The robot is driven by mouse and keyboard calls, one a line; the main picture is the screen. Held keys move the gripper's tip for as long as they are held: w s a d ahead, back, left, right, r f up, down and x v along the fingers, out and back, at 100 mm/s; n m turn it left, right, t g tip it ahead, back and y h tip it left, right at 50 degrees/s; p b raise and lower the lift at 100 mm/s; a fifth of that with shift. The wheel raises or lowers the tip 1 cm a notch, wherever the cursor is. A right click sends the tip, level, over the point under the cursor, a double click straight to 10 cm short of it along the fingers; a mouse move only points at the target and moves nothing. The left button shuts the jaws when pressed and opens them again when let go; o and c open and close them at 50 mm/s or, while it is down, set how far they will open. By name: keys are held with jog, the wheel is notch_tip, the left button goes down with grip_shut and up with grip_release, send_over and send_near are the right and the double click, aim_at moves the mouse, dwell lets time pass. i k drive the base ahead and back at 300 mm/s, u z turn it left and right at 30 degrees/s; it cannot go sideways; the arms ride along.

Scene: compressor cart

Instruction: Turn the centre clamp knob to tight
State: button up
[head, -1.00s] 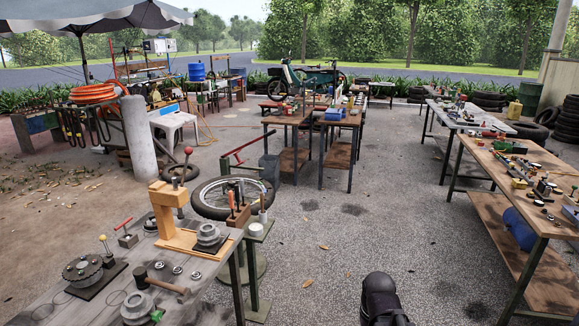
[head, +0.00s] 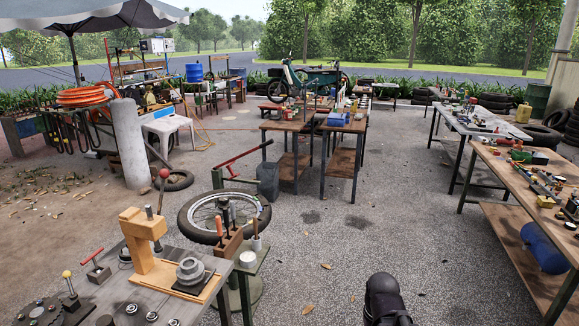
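I cannot make out a centre clamp knob for certain in the head view. A coiled orange hose (head: 90,97) lies among equipment at the left, where details are too small to tell. A blue tank (head: 545,248) sits on the lower shelf of the right bench; no knob shows on it. A dark rounded part of my own arm shows at the bottom edge, right of the middle. My gripper is out of view, so its hold is hidden.
A near bench (head: 195,315) at lower left carries a wooden press (head: 142,250) and small parts. Middle tables (head: 318,125) and a right bench (head: 510,170) flank open grey paving (head: 350,235). A grey post (head: 130,145) stands left.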

aim_at(223, 201)
jog(key=u, duration=0.1)
jog(key=i, duration=1.55)
jog(key=u, duration=0.3)
jog(key=i, duration=1.65)
jog(key=u, duration=0.25)
